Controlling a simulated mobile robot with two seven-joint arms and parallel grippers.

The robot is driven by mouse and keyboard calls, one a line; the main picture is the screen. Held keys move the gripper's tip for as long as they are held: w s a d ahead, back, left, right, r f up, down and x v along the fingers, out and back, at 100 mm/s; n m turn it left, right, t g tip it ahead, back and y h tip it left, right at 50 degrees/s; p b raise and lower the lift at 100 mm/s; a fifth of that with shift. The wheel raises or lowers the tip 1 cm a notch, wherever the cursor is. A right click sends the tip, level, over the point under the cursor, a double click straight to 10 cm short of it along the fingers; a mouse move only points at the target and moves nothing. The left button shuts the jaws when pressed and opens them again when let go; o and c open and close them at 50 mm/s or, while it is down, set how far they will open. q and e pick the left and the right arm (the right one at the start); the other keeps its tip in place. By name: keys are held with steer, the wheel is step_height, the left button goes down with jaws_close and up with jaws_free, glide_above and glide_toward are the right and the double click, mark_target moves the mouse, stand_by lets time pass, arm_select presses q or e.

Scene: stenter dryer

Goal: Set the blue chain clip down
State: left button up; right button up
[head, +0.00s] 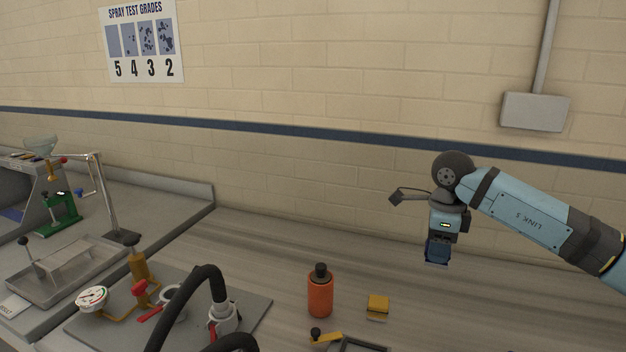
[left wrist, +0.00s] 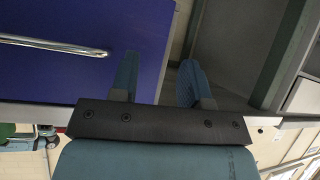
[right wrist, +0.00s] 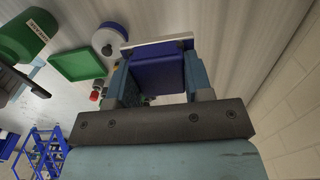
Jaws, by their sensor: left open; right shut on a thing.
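The blue chain clip (head: 437,252) is in my right gripper (head: 439,240), held in the air above the grey bench top near the back wall in the head view. In the right wrist view the blue clip (right wrist: 158,73) sits between the two fingers of my right gripper (right wrist: 160,88), with a pale edge at its far end. My left gripper (left wrist: 160,80) is open and empty in the left wrist view, in front of a blue panel with a metal handle. It does not show in the head view.
An orange bottle (head: 320,292) and a yellow block (head: 377,307) stand on the bench (head: 270,255) left of and below the held clip. A plate with a gauge (head: 92,297), valves and black hoses lies farther left. Bench below the clip looks clear.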

steer(key=s+a+f+n, duration=0.35)
steer(key=f+n, duration=0.25)
steer(key=n, duration=0.6)
steer(key=s+a+f+n, duration=0.2)
steer(key=a+f+n, duration=0.25)
steer(key=n, duration=0.65)
arm_select(q)
step_height(320, 180, up, 12)
steer(key=p, duration=1.4)
steer(key=shift+s+a+r, duration=0.15)
steer(key=shift+s+a, duration=0.15)
steer(key=shift+a, duration=0.15)
arm_select(e)
steer(key=s+r, duration=0.2)
steer(key=r, duration=0.6)
steer(key=s+d+r, duration=0.1)
steer(key=s+r, duration=0.2)
steer(key=r, duration=0.5)
steer(key=shift+s+r, duration=0.2)
steer(key=shift+r, duration=0.1)
steer(key=shift+d, duration=0.1)
